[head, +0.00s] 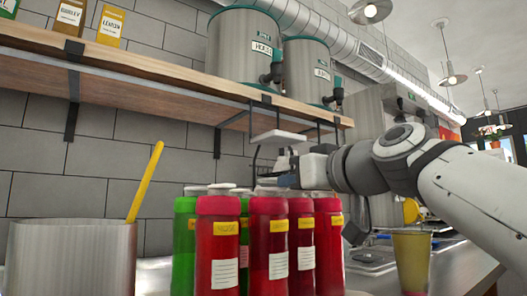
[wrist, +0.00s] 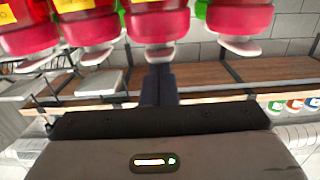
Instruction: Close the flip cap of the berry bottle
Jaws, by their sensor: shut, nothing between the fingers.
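Several red bottles with yellow name labels stand in a group in the head view, among them a front left one (head: 217,245), a middle one (head: 268,245) and a right one (head: 328,240). The labels are too small to tell which is berry. Pale caps sit on top; whether any flip cap is open is unclear. My gripper (head: 283,182) is shut and empty, just above the bottle tops at the right. In the wrist view, which looks upside down, its closed fingers (wrist: 158,80) are close to the cap (wrist: 155,53) of one red bottle; contact cannot be told.
A green bottle (head: 184,245) stands at the left of the group. A metal container (head: 70,262) with a yellow stick is further left. A wooden shelf (head: 170,82) with metal dispensers hangs above. A yellowish cup (head: 411,260) stands at the right.

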